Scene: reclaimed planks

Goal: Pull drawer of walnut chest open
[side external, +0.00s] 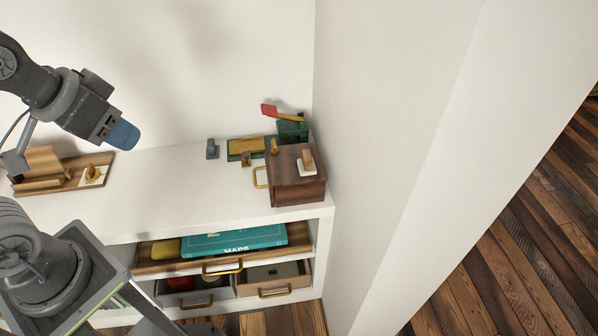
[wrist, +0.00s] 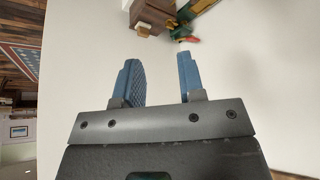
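The walnut chest (side external: 290,190) stands at the right end of the white shelf top, close to the wall. Its brass handle (side external: 260,177) is on the face toward the left, and the drawer looks shut. The chest also shows at the top of the wrist view (wrist: 152,12), with its handle (wrist: 143,29) below it. My gripper (side external: 123,135) is in the air above the left part of the shelf, well apart from the chest. In the wrist view my gripper (wrist: 158,65) has its two blue fingers spread with nothing between them.
A wood-and-white block (side external: 306,164) sits on the chest. Behind it are a green object with a red paddle (side external: 270,111) and a green-yellow tray (side external: 243,146). A grey-blue peg (side external: 212,150) stands left of these. A wooden tray (side external: 45,180) lies far left. The middle shelf top is clear.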

